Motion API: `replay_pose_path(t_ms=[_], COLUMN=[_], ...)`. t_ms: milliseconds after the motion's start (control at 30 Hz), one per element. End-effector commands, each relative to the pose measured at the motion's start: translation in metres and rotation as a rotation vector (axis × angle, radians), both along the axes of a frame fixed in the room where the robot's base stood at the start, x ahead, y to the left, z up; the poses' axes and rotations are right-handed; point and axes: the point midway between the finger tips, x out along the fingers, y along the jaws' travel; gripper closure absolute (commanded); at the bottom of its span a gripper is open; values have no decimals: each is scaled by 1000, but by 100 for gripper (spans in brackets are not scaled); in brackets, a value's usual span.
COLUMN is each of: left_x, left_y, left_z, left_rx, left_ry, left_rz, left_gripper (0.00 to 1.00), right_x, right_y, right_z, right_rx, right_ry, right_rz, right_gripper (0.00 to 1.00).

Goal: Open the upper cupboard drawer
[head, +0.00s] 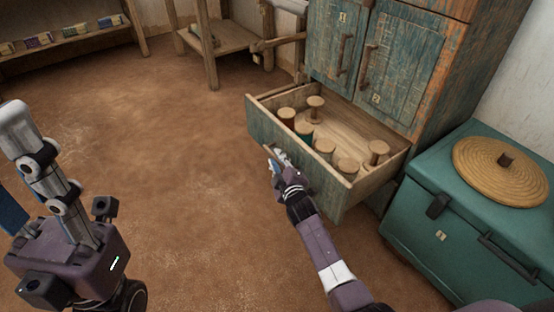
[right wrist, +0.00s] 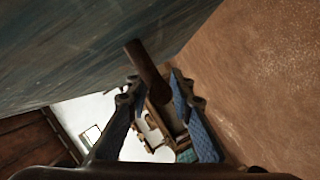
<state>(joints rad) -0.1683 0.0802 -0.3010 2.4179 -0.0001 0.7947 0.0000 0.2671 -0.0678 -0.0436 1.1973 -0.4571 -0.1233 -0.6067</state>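The upper drawer (head: 329,192) of the blue-green wooden cupboard (head: 400,62) is pulled well out. Several thread spools (head: 287,117) stand in it. My right gripper (head: 272,163) is at the drawer's front face, by its dark bar handle (head: 272,151). In the right wrist view the handle (right wrist: 148,70) reaches in between the right gripper's fingers (right wrist: 155,86). They stand apart, with a gap on the left of the handle; contact on the right is unclear. My left arm stands at the left of the head view; its gripper's fingers are not visible.
Two cupboard doors (head: 402,65) above are shut. A wooden stand (head: 230,40) and a low shelf (head: 60,45) are behind. The brown floor to the left is clear.

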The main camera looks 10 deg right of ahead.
Motion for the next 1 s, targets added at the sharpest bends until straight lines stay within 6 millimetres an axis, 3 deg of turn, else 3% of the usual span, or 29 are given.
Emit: replay_pose_path(t_ms=[467, 1000], left_x=[0, 0], left_y=[-1, 0], left_z=[1, 1], left_rx=[6, 2], left_ry=[-5, -4], left_rz=[1, 1], left_gripper=[60, 60], right_x=[-8, -92], right_y=[0, -2], right_z=[2, 19], right_rx=[-2, -1], right_ry=[-1, 1], right_rz=[1, 1], right_gripper=[72, 72])
